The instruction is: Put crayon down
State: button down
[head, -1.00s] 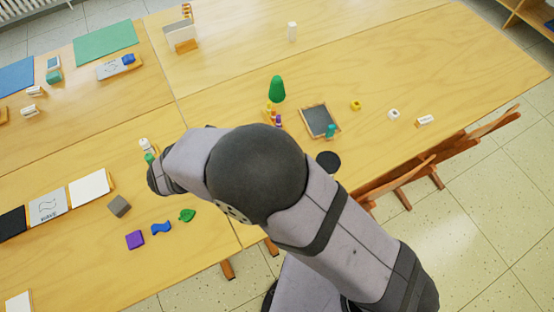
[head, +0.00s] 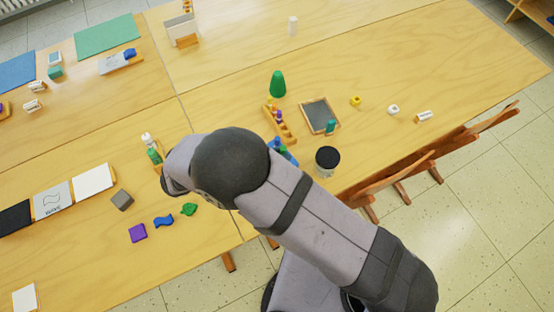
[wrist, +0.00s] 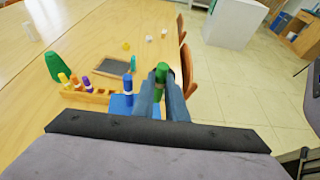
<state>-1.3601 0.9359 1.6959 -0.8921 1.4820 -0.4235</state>
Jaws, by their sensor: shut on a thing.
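In the wrist view my gripper (wrist: 162,92) is shut on a green crayon (wrist: 160,74), whose top sticks up between the fingers. A blue block-like thing (wrist: 120,104) shows just left of the fingers. A wooden crayon holder (wrist: 98,97) with yellow, orange and purple crayons stands further left; the holder also shows in the head view (head: 286,132). My arm hides most of the gripper in the head view. I cannot tell what lies directly under the crayon.
A green cone-like tree (head: 278,84) stands behind the holder. A small chalkboard (head: 318,114) with a teal piece (head: 330,126) lies right of it. A dark-topped cup (head: 327,160) stands near the table edge, by a wooden chair (head: 420,158). The table's far middle is clear.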

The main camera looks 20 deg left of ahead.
jog(key=shift+f+p, duration=0.55)
jog(key=shift+f, duration=1.55)
jog(key=shift+f, duration=0.1)
jog(key=shift+f, duration=0.1)
jog(key=c, duration=1.8)
grip_release()
jog(key=shift+o, duration=0.2)
